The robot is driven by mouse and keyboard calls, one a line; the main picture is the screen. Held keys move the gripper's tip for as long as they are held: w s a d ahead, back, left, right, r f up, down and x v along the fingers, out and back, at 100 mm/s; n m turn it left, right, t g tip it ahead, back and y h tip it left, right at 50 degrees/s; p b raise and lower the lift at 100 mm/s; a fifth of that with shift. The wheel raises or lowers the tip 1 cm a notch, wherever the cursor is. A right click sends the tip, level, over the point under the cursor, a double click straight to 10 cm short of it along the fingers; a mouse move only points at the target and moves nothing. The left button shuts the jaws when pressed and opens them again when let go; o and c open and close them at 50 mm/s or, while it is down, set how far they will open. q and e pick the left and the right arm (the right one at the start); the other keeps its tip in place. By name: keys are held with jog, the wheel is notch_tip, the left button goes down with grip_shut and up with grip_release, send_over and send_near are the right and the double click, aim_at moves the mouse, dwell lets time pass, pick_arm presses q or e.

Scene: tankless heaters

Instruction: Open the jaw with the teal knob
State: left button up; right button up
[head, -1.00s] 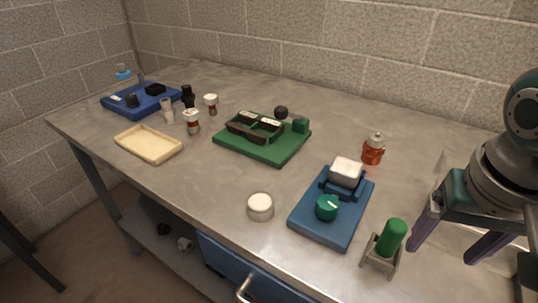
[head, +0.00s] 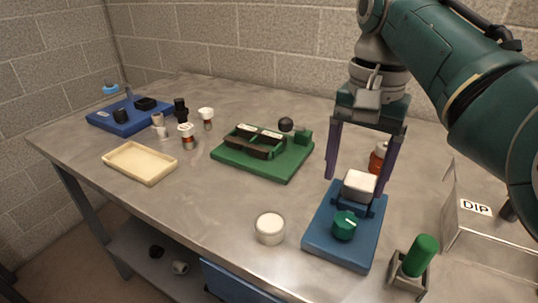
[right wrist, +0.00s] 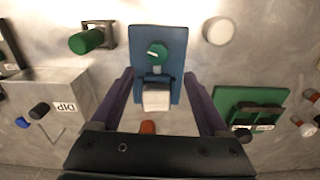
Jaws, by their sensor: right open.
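The teal knob (head: 344,224) with a white mark sits on the front part of a blue base (head: 322,240). Behind it on the same base is a dark blue jaw (head: 368,204) with a white block (head: 360,185) in it. I cannot tell whether the block is clamped. My right gripper (head: 358,172) is open above the back of the base, its purple fingers apart. In the right wrist view the knob (right wrist: 158,52) and the white block (right wrist: 156,98) lie ahead, between the fingers' lines. My left gripper is not in view.
A green fixture (head: 275,168) stands left of the blue base, and a white round jar (head: 270,228) is in front. A green-handled part in a holder (head: 420,256) and a metal box marked DIP (head: 490,235) are at right. An orange bottle (head: 377,158) stands close behind the block.

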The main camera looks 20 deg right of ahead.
aim_at(346, 219)
jog(key=f, duration=0.3)
jog(key=f+b, duration=0.1)
jog(key=f, duration=0.2)
jog(key=f+b, duration=0.1)
jog(key=f, duration=0.2)
jog(key=shift+s+f, duration=0.15)
jog(key=shift+s, duration=0.1)
jog(key=shift+c, duration=0.3)
jog(key=c, duration=0.9)
grip_shut()
